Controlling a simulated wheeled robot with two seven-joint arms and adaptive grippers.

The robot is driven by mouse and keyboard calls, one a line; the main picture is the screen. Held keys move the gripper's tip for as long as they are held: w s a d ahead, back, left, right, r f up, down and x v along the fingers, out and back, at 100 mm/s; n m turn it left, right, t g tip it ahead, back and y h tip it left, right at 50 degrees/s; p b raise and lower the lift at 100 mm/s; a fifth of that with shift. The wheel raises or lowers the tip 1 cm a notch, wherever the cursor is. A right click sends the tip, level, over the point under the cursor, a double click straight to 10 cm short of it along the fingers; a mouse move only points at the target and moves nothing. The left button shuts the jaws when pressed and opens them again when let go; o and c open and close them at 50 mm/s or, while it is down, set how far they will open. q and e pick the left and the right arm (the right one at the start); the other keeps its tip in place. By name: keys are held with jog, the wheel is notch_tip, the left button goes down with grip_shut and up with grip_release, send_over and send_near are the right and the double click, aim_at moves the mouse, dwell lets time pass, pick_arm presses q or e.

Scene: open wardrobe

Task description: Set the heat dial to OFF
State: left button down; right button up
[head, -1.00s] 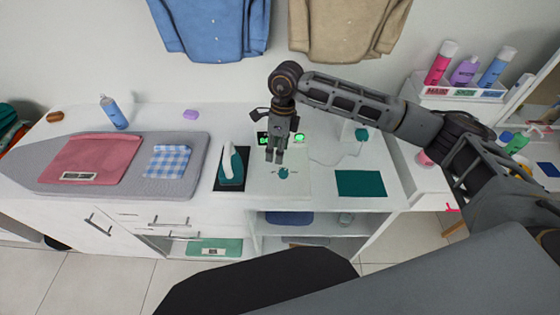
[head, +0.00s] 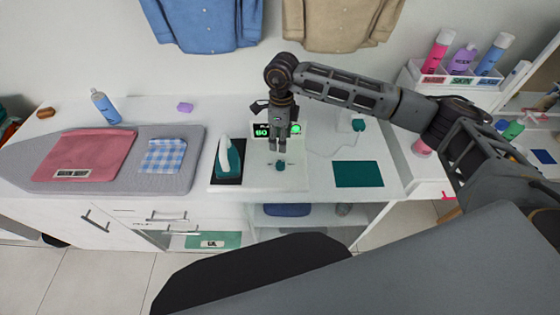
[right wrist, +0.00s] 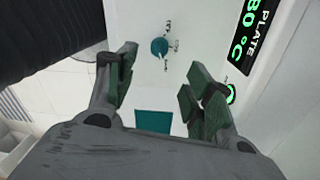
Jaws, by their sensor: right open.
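The heat dial is a small teal knob (head: 280,165) on a white panel with small marks around it. It also shows in the right wrist view (right wrist: 159,47); its exact setting is too small to read. The black display (head: 261,130) behind it has green digits; in the right wrist view the display (right wrist: 254,40) reads PLATE with a partly cut-off temperature in °C. My right gripper (head: 283,147) points down above and just behind the dial. In the right wrist view its fingers (right wrist: 160,78) are open and empty, with the dial beyond them. My left gripper is out of view.
A teal iron (head: 228,158) stands on a dark pad left of the panel. A teal mat (head: 358,174) lies right. An ironing board (head: 120,185) with folded cloths is further left. A green indicator (head: 296,129) glows beside the display. Bottles (head: 436,52) stand in a rack at right.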

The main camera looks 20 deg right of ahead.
aim_at(280, 162)
jog(key=f, duration=0.4)
jog(key=f+p, duration=0.1)
jog(key=f, duration=0.6)
jog(key=shift+s+a+f+p, duration=0.15)
jog(key=shift+s+f+p, duration=0.15)
jog(key=shift+f+p, duration=0.1)
jog(key=c, duration=1)
